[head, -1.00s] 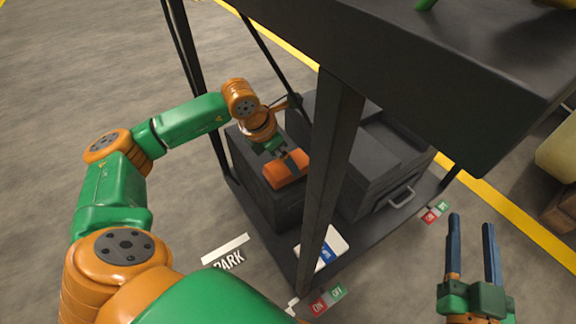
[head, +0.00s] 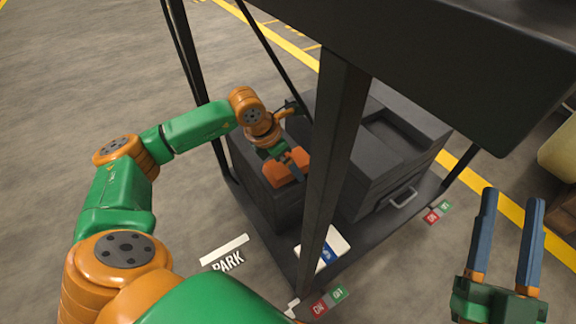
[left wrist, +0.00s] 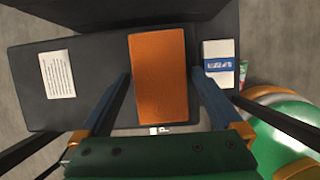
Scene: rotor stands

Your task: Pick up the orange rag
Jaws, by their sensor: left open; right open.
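The orange rag (head: 289,167) lies on top of a dark box (head: 270,200) on the lower shelf of the stand. In the left wrist view the rag (left wrist: 159,76) is a flat upright rectangle. My left gripper (left wrist: 160,80) is open, with one blue finger to each side of the rag in that view; whether they touch it or are still above it I cannot tell. In the head view the left gripper (head: 288,168) is over the rag and partly hides it. My right gripper (head: 510,205) is open and empty at the lower right.
A dark stand post (head: 333,150) rises in front of the boxes. A second dark case with a handle (head: 402,197) stands to the right. A white and blue pack (head: 325,250) lies on the shelf (head: 290,262). The tabletop (head: 430,70) overhangs the shelf.

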